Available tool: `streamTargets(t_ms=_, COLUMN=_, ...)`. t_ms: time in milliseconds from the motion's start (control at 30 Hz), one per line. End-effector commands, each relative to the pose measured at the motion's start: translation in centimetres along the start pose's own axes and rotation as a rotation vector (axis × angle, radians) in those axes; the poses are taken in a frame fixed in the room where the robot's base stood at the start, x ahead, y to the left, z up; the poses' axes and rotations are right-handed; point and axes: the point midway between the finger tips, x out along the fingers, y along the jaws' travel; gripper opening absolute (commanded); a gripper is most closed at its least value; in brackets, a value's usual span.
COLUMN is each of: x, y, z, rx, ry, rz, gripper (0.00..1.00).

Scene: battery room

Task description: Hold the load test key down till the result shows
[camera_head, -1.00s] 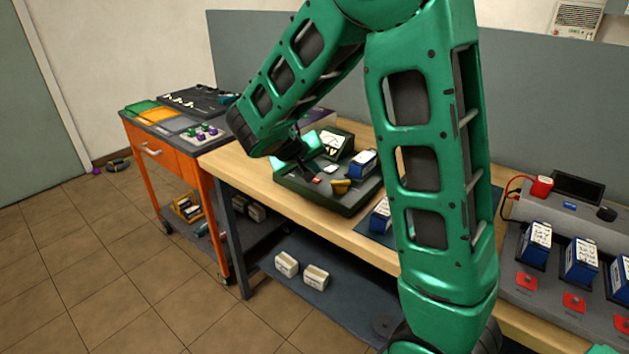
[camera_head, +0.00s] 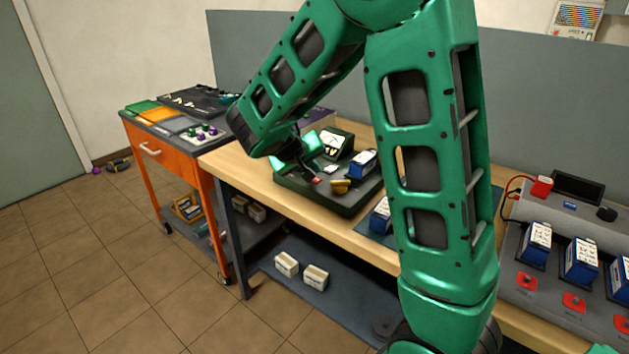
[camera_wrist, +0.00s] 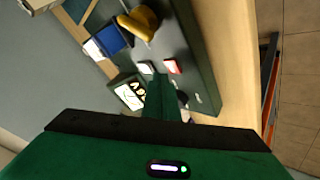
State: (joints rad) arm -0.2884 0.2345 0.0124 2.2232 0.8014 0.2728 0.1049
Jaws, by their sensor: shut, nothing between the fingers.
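The tester (camera_head: 345,203) is a dark box on the wooden bench, also in the wrist view (camera_wrist: 200,60). It carries a dial meter (camera_head: 334,142), a blue and white battery (camera_head: 362,163), a yellow knob (camera_head: 341,186), a white key (camera_head: 330,169) and a red key (camera_head: 316,181). The keys' labels are not readable. My gripper (camera_head: 314,174) is shut and empty, low over the tester's left part. In the wrist view, its fingertips (camera_wrist: 160,78) lie close to the white key (camera_wrist: 146,68) and red key (camera_wrist: 172,66). I cannot tell whether they touch either.
An orange cart (camera_head: 165,155) with trays stands left of the bench. At right, a charger station (camera_head: 510,255) holds several blue batteries. White boxes (camera_head: 287,264) sit on the lower shelf. Floor at left is mostly clear.

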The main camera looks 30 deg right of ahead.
Motion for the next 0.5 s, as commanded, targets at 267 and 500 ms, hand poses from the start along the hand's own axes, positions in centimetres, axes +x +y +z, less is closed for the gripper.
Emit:
streamTargets(t_ms=267, x=0.31, y=-0.24, z=0.39, rx=-0.001, ry=-0.001, rz=0.000, gripper=0.00)
streamTargets(t_ms=500, x=0.44, y=-0.34, z=0.54, rx=0.000, ry=0.000, rz=0.000, gripper=0.00)
